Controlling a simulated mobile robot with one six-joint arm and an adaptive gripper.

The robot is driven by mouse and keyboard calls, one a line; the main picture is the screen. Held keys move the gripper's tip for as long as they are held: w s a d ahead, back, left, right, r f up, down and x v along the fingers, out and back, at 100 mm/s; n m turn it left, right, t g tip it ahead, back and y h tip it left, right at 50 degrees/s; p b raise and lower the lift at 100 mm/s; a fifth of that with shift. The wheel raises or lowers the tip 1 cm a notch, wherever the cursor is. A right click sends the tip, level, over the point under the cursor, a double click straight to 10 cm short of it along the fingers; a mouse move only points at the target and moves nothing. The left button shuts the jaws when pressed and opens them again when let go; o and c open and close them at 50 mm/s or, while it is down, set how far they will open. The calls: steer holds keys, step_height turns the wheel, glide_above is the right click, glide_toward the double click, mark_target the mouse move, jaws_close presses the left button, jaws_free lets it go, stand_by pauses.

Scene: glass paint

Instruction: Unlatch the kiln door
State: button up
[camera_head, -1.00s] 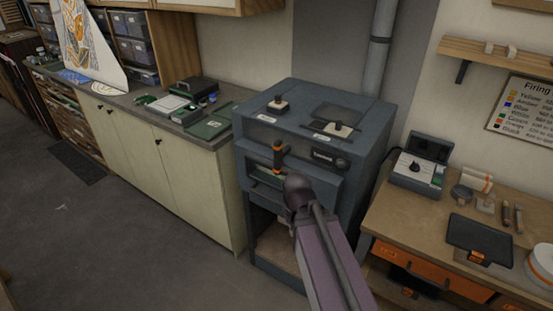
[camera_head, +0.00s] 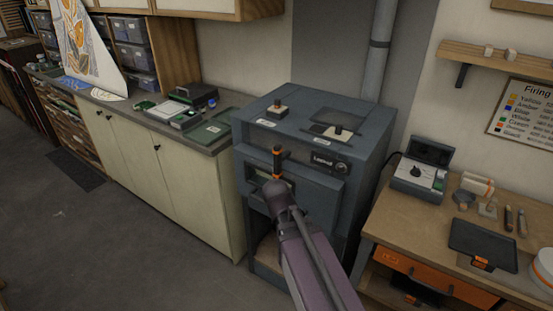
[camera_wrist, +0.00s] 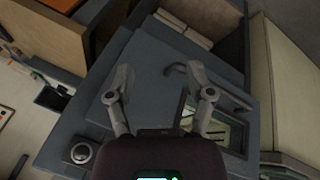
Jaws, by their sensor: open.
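The blue-grey kiln (camera_head: 375,115) stands between the counter and the workbench. Its latch handle (camera_head: 277,165), dark with orange bands, stands upright on the front, left of the labelled panel and knob. The door (camera_head: 312,190) appears closed against the body. In the head view my arm's end is just below the latch, and my fingers are hidden. In the wrist view my gripper (camera_wrist: 162,88) is open and empty, its fingers spread before the kiln front (camera_wrist: 150,65). A dark hooked bar (camera_wrist: 176,70) lies near the right finger; I cannot tell whether it is the latch.
A pale-green cabinet (camera_head: 190,190) adjoins the kiln on the left. A wooden workbench (camera_head: 410,220) with a controller box (camera_head: 420,175) and tools stands at right. Below the kiln is an open bay. The floor (camera_head: 100,235) at front left is clear.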

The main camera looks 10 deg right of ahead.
steer(key=w+r+m+t+h+b, duration=0.1)
steer(key=w+m+t+h+b, duration=0.15)
steer(key=w, duration=0.25)
steer(key=m+t+h+b, duration=0.3)
steer(key=t+h, duration=0.3)
steer(key=t, duration=0.3)
glide_toward(275, 156)
steer(key=v, duration=0.2)
steer(key=shift+s+a+r, duration=0.2)
steer(key=shift+a, duration=0.1)
steer(key=x, duration=1.4)
steer(key=shift+f, duration=0.3)
jaws_close()
